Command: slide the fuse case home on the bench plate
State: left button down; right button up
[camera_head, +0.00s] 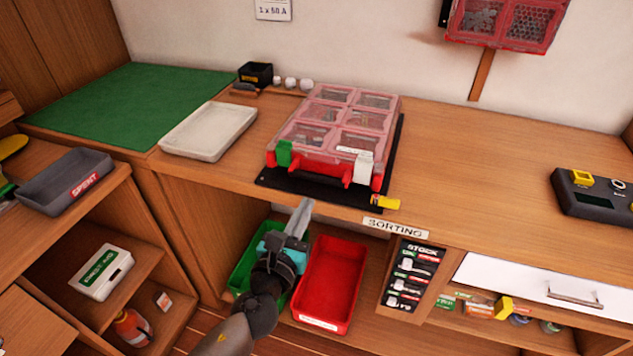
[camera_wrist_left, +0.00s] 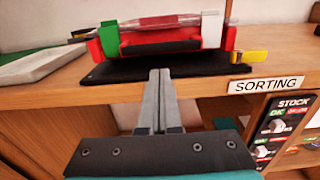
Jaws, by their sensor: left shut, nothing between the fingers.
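The fuse case (camera_head: 333,129) is red with a clear divided lid, and sits on the black bench plate (camera_head: 277,182) on the wooden bench. Its front face, with a green latch, a white latch and a dark handle, also shows in the left wrist view (camera_wrist_left: 220,30). A strip of plate shows in front of the case and along its right side. My left gripper (camera_head: 304,204) is shut and empty, just in front of the bench edge and below the plate's front. In the left wrist view its fingertips (camera_wrist_left: 160,72) point at the plate's front edge. My right gripper is not in view.
A yellow piece (camera_head: 386,203) sits at the plate's front right corner. A cream tray (camera_head: 207,131) lies left of the case. Green (camera_head: 243,272) and red (camera_head: 330,282) bins stand under the bench. The bench right of the case is clear up to a dark device (camera_head: 590,204).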

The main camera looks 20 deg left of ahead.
aim_at(321, 172)
pick_arm(q)
jog(key=w, duration=0.6)
jog(key=shift+w, duration=0.1)
jog(key=shift+w+d, duration=0.1)
jog(key=shift+w, duration=0.55)
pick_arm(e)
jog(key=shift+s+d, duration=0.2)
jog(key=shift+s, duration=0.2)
pick_arm(q)
jog(key=w, duration=0.3)
jog(key=shift+w+b, duration=0.15)
jog(key=shift+b, duration=0.2)
jog(key=shift+w+r, duration=0.1)
jog(key=shift+r, duration=0.05)
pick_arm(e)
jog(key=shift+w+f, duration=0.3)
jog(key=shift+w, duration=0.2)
pick_arm(q)
jog(key=shift+w, duration=0.1)
